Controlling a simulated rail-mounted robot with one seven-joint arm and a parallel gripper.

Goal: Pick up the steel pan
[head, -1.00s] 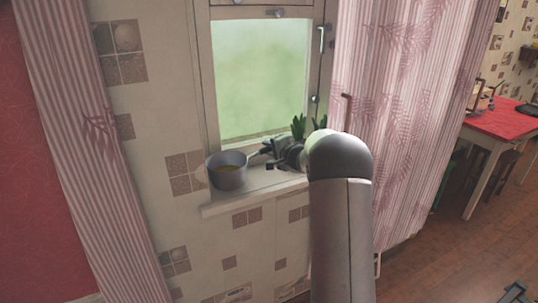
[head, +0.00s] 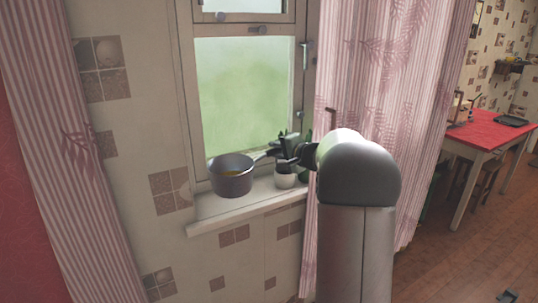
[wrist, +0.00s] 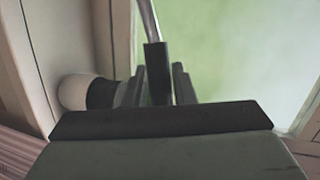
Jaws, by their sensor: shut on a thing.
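In the wrist view my gripper (wrist: 157,88) is shut on the dark end of the pan's handle (wrist: 154,62), with a finger on each side. The pan's bowl is outside the wrist view.
A potted plant in a white pot (head: 285,181) stands on the sill (head: 245,213) right under my gripper. The window (head: 243,95) is behind, and a pink curtain (head: 385,90) hangs close on the right. A red table (head: 495,132) stands far right.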

